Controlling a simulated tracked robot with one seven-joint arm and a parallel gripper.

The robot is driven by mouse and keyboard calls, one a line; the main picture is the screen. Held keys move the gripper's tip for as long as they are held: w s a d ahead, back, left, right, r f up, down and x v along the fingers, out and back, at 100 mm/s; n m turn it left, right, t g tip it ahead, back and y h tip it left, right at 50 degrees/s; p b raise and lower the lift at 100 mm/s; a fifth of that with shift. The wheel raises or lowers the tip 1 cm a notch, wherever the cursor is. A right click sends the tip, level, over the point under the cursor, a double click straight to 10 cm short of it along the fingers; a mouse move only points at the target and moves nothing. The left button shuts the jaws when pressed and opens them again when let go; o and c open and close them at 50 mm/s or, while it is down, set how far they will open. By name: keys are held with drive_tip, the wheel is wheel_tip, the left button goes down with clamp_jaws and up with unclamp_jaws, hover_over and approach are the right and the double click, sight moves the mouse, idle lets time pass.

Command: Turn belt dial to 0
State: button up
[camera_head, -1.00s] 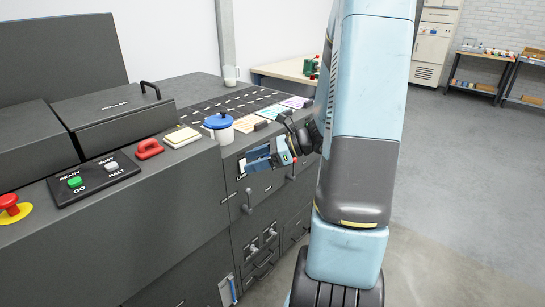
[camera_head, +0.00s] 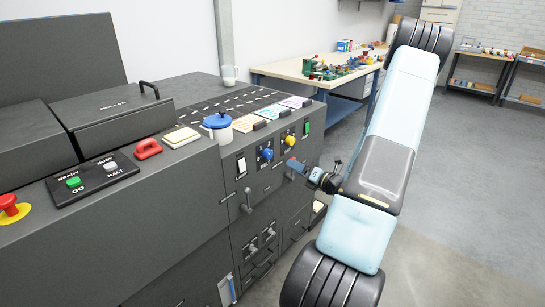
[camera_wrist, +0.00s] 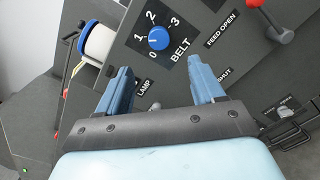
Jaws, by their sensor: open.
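The belt dial is a round blue knob (camera_wrist: 158,38) on a dark plate marked 0, 1, 2 and 3, labelled BELT, in the wrist view. Its pointer is too small to read surely. In the head view the blue dial (camera_head: 267,154) is uncovered on the machine's front panel. My gripper (camera_wrist: 162,78) is open and empty, its two blue fingers apart, short of the dial and not touching it. In the head view my gripper (camera_head: 304,168) is to the right of the dial, off the panel; its fingertips are small there.
A red-knobbed feed lever (camera_wrist: 278,25) stands out right of the dial. A yellow dial (camera_head: 289,140) and a white switch (camera_head: 241,166) flank it in the head view. A blue-lidded pot (camera_head: 218,127) stands on the machine top. Floor at right is clear.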

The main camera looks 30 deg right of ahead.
sight(271, 155)
drive_tip(key=x, duration=1.2)
drive_tip(key=shift+w+a, duration=0.1)
drive_tip(key=shift+w, duration=0.15)
drive_tip(key=c, duration=1.1)
drive_tip(key=shift+o, duration=0.2)
